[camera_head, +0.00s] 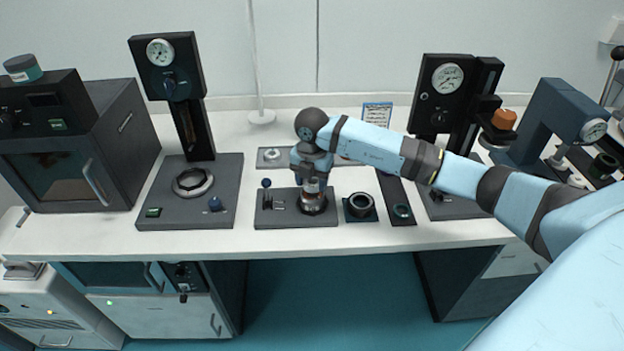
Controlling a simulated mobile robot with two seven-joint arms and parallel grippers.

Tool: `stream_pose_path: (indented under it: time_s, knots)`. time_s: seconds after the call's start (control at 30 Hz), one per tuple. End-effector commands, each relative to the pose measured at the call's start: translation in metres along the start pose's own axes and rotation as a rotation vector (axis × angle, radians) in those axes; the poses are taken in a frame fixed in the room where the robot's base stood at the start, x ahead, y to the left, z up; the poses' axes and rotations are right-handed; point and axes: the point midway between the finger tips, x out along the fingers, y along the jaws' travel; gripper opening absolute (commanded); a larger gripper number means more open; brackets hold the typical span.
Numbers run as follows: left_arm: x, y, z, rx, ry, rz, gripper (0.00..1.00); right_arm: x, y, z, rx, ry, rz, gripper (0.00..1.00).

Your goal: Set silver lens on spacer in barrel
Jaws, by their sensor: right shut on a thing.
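My right gripper (313,183) points straight down over the dark round barrel (313,206), which stands upright on a grey fixture block (275,217). The gripper is shut, with its fingertips at or just above the barrel's mouth. The thing between the fingers is too small and too covered to make out; by its place it seems to be the silver lens. The spacer and the inside of the barrel are hidden from this view. My left gripper is not in view.
Right of the block, a black ring (361,205) sits on a dark pad. A dark strip (390,190) holds a small teal ring. A tray (270,157) lies behind. Gauge stands rise left (167,75) and right (441,100). The white front table edge is clear.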

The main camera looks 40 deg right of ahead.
Motion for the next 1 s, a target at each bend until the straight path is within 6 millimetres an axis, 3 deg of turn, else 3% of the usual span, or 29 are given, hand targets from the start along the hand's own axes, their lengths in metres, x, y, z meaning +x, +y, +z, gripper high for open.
stream_pose_path:
  time_s: [1.0]
  knots:
    - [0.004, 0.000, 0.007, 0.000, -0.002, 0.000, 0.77, 0.013, 0.001, 0.000, 0.000, 0.000, 0.000, 0.28]
